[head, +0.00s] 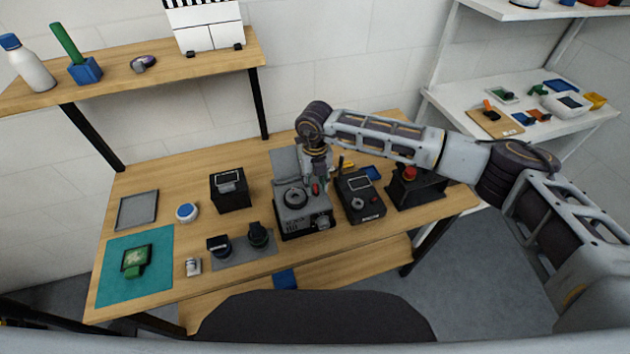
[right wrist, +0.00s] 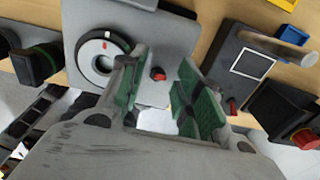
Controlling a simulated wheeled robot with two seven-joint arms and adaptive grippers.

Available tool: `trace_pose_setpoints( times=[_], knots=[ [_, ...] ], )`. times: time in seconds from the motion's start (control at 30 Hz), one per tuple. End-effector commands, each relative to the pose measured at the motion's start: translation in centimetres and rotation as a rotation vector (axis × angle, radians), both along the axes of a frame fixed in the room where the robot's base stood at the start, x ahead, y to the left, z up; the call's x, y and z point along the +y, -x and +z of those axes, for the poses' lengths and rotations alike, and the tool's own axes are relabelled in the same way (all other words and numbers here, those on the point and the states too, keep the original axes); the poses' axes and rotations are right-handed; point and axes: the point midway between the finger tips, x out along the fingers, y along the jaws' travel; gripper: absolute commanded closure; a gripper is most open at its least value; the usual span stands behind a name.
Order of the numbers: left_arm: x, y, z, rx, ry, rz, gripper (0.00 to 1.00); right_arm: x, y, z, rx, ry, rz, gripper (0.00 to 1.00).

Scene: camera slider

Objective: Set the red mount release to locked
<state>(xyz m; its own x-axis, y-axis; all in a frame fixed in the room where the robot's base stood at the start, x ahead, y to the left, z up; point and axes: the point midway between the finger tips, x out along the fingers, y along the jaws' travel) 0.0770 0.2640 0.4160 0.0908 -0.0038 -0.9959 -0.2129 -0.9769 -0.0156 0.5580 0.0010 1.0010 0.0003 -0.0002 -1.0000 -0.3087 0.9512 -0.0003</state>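The red mount release (head: 315,189) is a small red knob on top of a grey boxy device (head: 292,222) with a round dial (head: 295,197), in the middle of the table. In the right wrist view the red release (right wrist: 157,73) shows between my fingers, beside the white-ringed dial (right wrist: 103,57). My right gripper (head: 322,176) points down just above the release. In the right wrist view the gripper (right wrist: 160,88) is open, its green pads apart on either side of the red knob. I cannot tell whether either pad touches it. My left gripper is not in view.
A black control box (head: 361,208) with a screen stands close right of the device. Beyond it is a black box with a red button (head: 410,173). Left are a black box (head: 231,190), lens-like parts (head: 258,235), a grey tray (head: 138,210) and a teal mat (head: 160,282).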

Motion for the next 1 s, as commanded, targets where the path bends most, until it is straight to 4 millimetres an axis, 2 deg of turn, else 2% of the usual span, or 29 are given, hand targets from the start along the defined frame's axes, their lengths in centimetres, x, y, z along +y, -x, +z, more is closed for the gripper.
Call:
trace_pose_setpoints(
  times=[0.17,0.43,1.0],
  knots=[
    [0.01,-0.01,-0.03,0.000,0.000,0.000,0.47,0.02,0.02,-0.03,0.000,0.000,0.000,0.67],
    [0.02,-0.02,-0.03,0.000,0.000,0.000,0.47,0.02,0.02,-0.01,0.000,0.000,0.000,1.00],
    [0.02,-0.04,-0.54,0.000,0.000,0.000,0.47,-0.06,0.09,-0.07,-0.023,-0.006,0.001,1.00]
  ],
)
